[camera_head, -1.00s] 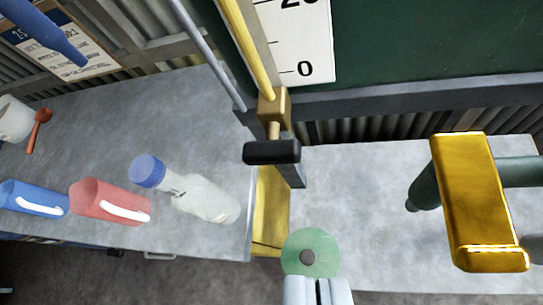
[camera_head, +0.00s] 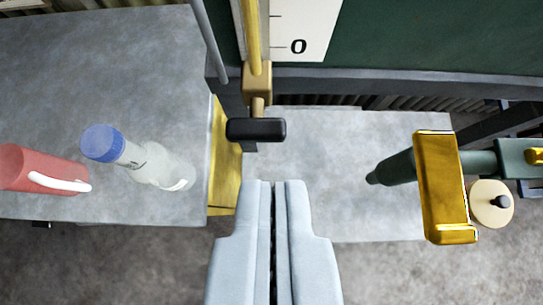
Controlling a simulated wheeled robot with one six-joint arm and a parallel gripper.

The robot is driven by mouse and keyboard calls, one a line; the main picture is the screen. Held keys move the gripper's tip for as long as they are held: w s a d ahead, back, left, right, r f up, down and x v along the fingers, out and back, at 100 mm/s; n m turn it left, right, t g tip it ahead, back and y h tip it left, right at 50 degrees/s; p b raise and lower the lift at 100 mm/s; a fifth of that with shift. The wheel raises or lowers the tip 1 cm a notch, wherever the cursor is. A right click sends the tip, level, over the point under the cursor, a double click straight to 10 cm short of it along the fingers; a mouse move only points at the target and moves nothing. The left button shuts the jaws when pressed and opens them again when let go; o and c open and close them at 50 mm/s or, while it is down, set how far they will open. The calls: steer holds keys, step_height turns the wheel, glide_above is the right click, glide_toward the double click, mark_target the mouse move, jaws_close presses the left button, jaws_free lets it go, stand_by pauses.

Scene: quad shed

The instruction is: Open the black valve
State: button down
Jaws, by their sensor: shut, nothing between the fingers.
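The black valve (camera_head: 256,130) is a short dark handle on a brass fitting (camera_head: 257,83) at the foot of a yellow pipe. It lies crosswise in the picture, at upper centre. My gripper (camera_head: 273,183) is pale grey, shut and empty. Its fingertips point up the picture, below the black valve and a little to its right. In the picture there is a gap between the tips and the handle. How far apart they are in depth I cannot tell.
A yellow block-shaped handle (camera_head: 443,187) on a green pipe (camera_head: 480,163) stands at right, with a pale disc (camera_head: 491,204) beside it. A green panel (camera_head: 430,35) fills the upper right.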

glide_above(282, 129)
steer(key=s, duration=0.2)
step_height(282, 129, down, 7)
steer(key=shift+a+f, duration=0.25)
steer(key=shift+f, duration=0.25)
steer(key=shift+a+f, duration=0.2)
steer(key=shift+f, duration=1.2)
steer(key=shift+d+f+m+y, duration=0.15)
steer(key=shift+d+m+y, duration=0.25)
steer(key=shift+y, duration=0.3)
steer(key=shift+d+f+m+y, duration=0.2)
steer(key=shift+m+y, duration=0.1)
steer(key=shift+y, duration=0.2)
steer(key=shift+f, duration=0.1)
steer(key=shift+d, duration=0.15)
steer(key=shift+d+f, duration=0.3)
steer(key=shift+f, duration=0.55)
steer(key=shift+d+f, duration=0.3)
steer(key=shift+f, duration=0.55)
